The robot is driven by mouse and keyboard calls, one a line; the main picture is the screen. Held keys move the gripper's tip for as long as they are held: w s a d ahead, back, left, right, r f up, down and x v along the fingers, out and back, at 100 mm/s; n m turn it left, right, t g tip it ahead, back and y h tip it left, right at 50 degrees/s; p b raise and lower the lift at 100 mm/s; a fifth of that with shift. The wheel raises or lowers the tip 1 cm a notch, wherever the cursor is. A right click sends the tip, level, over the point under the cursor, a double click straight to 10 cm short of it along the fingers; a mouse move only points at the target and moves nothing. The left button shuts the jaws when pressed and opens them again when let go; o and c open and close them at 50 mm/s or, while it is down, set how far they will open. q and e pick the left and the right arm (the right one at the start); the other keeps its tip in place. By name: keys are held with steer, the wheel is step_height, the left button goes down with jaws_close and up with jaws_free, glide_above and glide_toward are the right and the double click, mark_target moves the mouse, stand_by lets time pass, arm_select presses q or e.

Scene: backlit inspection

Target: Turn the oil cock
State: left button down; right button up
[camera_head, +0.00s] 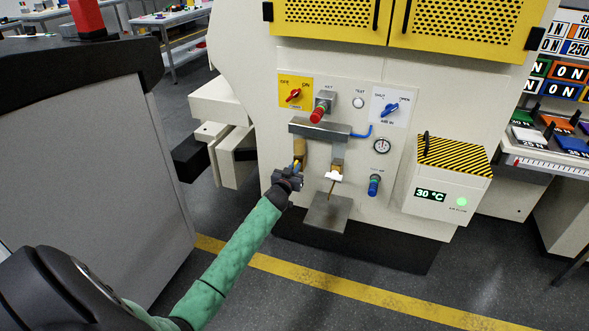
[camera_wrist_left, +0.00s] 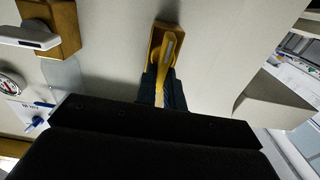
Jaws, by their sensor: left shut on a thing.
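A cock with a yellow lever (camera_head: 298,165) sits on the machine's front under a grey metal bracket, on a brass-coloured body. In the left wrist view its yellow lever (camera_wrist_left: 167,55) runs from the body down between my fingers. My left gripper (camera_head: 291,176) is shut on this lever; its fingertips (camera_wrist_left: 161,88) are partly hidden by the gripper's dark body. A second cock with a white lever (camera_head: 334,176) stands to the right, with a thin brown line below it. No label shows which is the oil cock. My right gripper is not in view.
A metal plate (camera_head: 328,212) juts out below the white-levered cock. Above are a red knob (camera_head: 319,111), a rotary switch panel (camera_head: 294,92) and a gauge (camera_head: 382,146). A striped box (camera_head: 446,185) reading 30 °C protrudes at right. A grey cabinet (camera_head: 95,160) stands at left.

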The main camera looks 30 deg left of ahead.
arm_select(q)
steer(key=shift+w+d+f+m+p, duration=0.1)
steer(key=shift+d+f+m+p, duration=0.2)
steer(key=shift+m, duration=2.65)
steer(key=shift+d+f+m+p, duration=0.25)
steer(key=shift+m+p, duration=0.05)
steer(key=shift+m, duration=2.6)
steer(key=shift+w+d+f+m+p, duration=0.1)
steer(key=shift+d+f+m+p, duration=0.2)
steer(key=shift+m, duration=2.95)
steer(key=c, duration=1.5)
jaws_free()
steer(key=shift+c, duration=0.2)
steer(key=shift+o, duration=0.2)
